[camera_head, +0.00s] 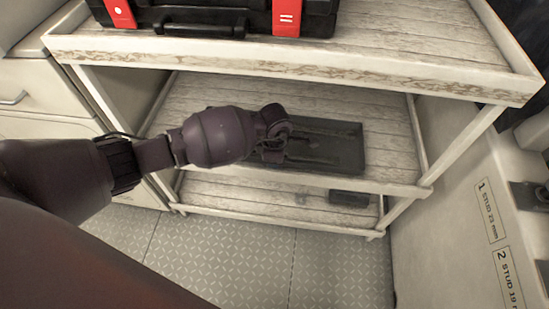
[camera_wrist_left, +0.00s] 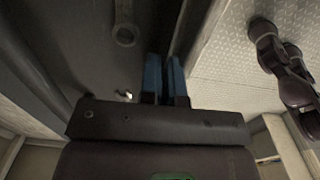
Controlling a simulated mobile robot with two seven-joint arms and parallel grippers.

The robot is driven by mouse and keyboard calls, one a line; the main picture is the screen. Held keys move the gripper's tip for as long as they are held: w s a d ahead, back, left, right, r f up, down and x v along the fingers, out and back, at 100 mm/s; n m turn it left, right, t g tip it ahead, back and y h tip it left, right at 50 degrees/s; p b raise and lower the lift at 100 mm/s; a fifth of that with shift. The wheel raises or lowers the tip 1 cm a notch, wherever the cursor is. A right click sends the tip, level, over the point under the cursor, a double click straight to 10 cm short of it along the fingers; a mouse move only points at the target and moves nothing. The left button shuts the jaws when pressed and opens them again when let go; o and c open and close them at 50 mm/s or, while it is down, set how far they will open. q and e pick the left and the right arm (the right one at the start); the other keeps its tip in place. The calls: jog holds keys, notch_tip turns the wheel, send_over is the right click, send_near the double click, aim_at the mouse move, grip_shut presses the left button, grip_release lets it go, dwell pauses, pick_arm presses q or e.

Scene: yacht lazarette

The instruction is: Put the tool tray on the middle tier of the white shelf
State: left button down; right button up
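The tool tray (camera_head: 345,150) is a dark grey, shallow tray with tools in it. In the head view it is at the middle tier (camera_head: 390,130) of the white shelf, near its front lip. I cannot tell whether its base touches the boards. My left gripper (camera_wrist_left: 164,78) has its blue fingers close together around the tray's side wall, at the tray's left in the head view, where my wrist hides part of it. A ring-ended wrench (camera_wrist_left: 125,25) lies in the tray in the left wrist view. My right gripper is not in view.
A black toolbox with red latches (camera_head: 287,15) stands on the top tier (camera_head: 400,40), above my arm. A small dark object (camera_head: 349,198) lies on the bottom tier. A labelled panel (camera_head: 480,220) is at the right. The patterned floor (camera_head: 240,260) in front is clear.

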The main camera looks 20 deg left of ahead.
pick_arm(q)
jog(key=c, duration=1.6)
grip_release()
jog(key=shift+f, duration=0.1)
notch_tip(320, 180, up, 7)
jog(key=shift+f+p, duration=0.1)
jog(key=shift+p, duration=1)
jog(key=shift+r, duration=0.55)
jog(key=shift+s, duration=0.1)
jog(key=s+d+f+n+g+h, duration=0.2)
jog(key=s+d+f+n+h, duration=0.1)
jog(key=s+d+h, duration=0.55)
jog(key=s+d+r+n+t+h, duration=0.5)
jog(key=s+d+r+n+h, duration=0.2)
jog(key=s+n, duration=0.25)
jog(key=s+a+n+t+y, duration=0.3)
jog(key=a+n+t+y, duration=0.7)
jog(key=n, duration=1.2)
jog(key=s+a+f+n+g+y, duration=0.1)
jog(key=s+a+f+n+y, duration=0.1)
jog(key=s+a+n, duration=0.4)
jog(key=s+a+f+n+g+y, duration=0.2)
jog(key=s+a+n+y, duration=0.1)
jog(key=s+a+n, duration=0.4)
jog(key=shift+s+n, duration=0.55)
jog(key=shift+s, duration=0.05)
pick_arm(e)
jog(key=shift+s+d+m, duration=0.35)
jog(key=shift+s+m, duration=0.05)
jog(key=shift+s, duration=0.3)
